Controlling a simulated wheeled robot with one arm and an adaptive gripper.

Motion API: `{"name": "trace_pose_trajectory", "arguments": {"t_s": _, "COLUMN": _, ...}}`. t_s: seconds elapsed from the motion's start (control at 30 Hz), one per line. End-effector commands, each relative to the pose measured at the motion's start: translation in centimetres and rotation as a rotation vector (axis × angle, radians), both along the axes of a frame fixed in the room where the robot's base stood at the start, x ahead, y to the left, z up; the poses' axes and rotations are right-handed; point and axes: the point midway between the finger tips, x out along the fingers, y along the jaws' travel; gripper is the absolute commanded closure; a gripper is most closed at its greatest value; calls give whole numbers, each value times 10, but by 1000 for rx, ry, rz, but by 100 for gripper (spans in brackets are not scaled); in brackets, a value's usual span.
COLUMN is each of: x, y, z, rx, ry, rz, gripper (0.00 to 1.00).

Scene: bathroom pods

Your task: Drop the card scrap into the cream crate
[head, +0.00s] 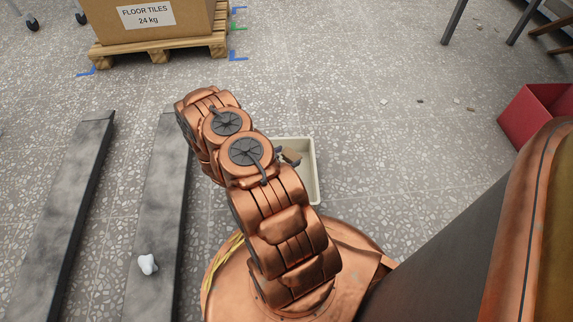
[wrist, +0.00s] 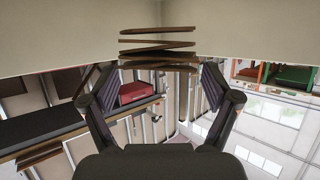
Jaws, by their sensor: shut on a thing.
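The cream crate (head: 314,172) stands on the floor behind my arm, its left part hidden. My gripper (head: 281,156) shows as a small dark part beside my arm, over the crate. The brown card scrap (head: 292,155) is at its tip, within the crate's outline; its height is hard to tell from the head view. In the wrist view the scrap, folded in thin layers (wrist: 157,46), sits between the two fingertips of my gripper (wrist: 158,72), which is shut on it. Pale cream walls (wrist: 60,32), apparently the crate's, meet in a corner beyond the scrap.
Two dark beams (head: 72,210) lie at left, one bearing a crumpled white piece (head: 148,264). A carton of floor tiles (head: 150,25) rests on a wooden pallet (head: 160,48) at back left. A red box (head: 535,112) stands at right. Small bits (head: 458,101) lie on otherwise clear floor.

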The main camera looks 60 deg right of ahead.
Motion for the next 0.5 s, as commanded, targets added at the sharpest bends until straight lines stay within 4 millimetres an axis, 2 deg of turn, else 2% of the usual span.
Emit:
{"name": "trace_pose_trajectory", "arguments": {"t_s": 0.27, "x": 0, "y": 0, "z": -34, "rx": 1, "ry": 2, "rz": 1, "gripper": 42}}
{"name": "trace_pose_trajectory", "arguments": {"t_s": 0.5, "x": 0, "y": 1, "z": -34, "rx": 1, "ry": 1, "rz": 0, "gripper": 42}}
